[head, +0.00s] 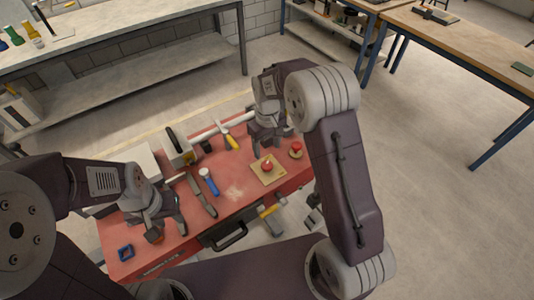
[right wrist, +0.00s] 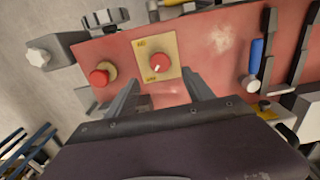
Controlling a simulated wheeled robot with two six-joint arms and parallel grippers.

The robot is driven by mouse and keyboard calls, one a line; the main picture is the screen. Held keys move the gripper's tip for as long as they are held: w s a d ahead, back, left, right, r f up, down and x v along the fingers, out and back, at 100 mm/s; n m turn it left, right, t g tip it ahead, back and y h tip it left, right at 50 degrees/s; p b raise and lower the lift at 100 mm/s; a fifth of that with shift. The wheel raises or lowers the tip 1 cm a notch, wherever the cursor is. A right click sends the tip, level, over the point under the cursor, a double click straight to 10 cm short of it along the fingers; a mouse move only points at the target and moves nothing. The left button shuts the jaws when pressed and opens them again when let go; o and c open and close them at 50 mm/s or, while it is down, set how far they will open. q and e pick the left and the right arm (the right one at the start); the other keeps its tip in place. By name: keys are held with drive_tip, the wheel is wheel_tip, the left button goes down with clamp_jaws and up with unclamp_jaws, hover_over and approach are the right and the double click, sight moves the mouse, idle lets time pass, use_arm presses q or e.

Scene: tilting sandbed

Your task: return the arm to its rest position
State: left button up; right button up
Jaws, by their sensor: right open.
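My right gripper (head: 268,146) is above the far right part of a red-topped bench (head: 238,193). In the right wrist view its two fingers (right wrist: 160,90) are spread with nothing between them. They point toward a tan panel (right wrist: 150,46) with a red knob (right wrist: 159,65), which also shows in the head view (head: 267,167). A red button (right wrist: 99,77) sits beside the panel. My left gripper (head: 168,228) is over the left part of the bench, its fingers apart. Whether its fingertips touch anything is unclear.
A blue-handled tool (head: 208,181), dark flat tools (head: 202,195) and a yellow-handled tool (head: 230,140) lie on the bench. A blue square piece (head: 126,252) is at its left front. A wooden table (head: 465,48) stands at right; open floor (head: 420,185) lies between.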

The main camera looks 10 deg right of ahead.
idle(0.4)
drive_tip(key=s+d+r+m+t, duration=0.1)
drive_tip(key=s+d+r, duration=0.2)
drive_tip(key=s+r, duration=0.25)
drive_tip(key=s+f+m, duration=0.1)
drive_tip(key=s+f, duration=0.1)
drive_tip(key=s, duration=0.4)
drive_tip(key=s+d+f+m, duration=0.1)
drive_tip(key=s+m, duration=0.1)
drive_tip(key=s, duration=0.5)
drive_tip(key=shift+d+f+m, duration=0.25)
drive_tip(key=shift+f+m, duration=0.05)
drive_tip(key=shift+f, duration=0.05)
drive_tip(key=shift+s, duration=0.1)
